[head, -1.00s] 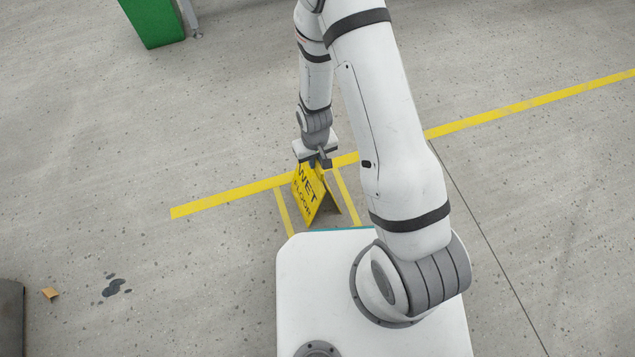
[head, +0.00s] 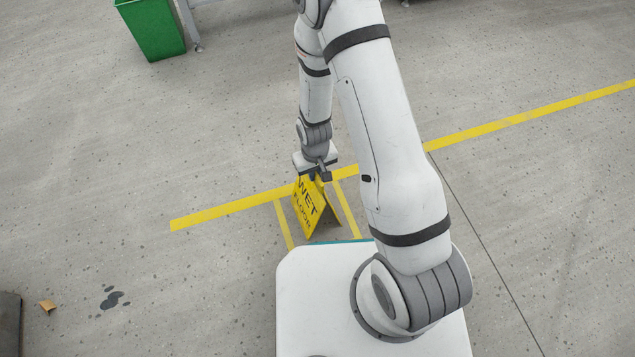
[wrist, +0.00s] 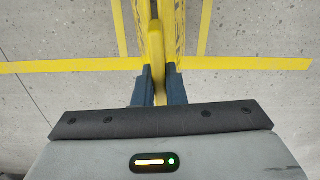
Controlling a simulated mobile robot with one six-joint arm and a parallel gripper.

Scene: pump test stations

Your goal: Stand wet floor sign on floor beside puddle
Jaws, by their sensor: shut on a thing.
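The yellow wet floor sign (head: 308,209) is an upright A-frame with its legs spread, in front of my base in the head view. My gripper (head: 318,175) is shut on its top edge from above. In the wrist view the sign (wrist: 154,45) runs between the two dark fingers of my gripper (wrist: 157,92). I cannot tell whether the sign's feet touch the floor. A small dark puddle-like patch (head: 112,299) lies on the floor at lower left, well apart from the sign.
A long yellow floor line (head: 230,206) passes behind the sign, with two short yellow lines beside it. A green bin (head: 151,30) stands at upper left. A small brown scrap (head: 47,306) lies left of the dark patch. Floor between the sign and patch is clear.

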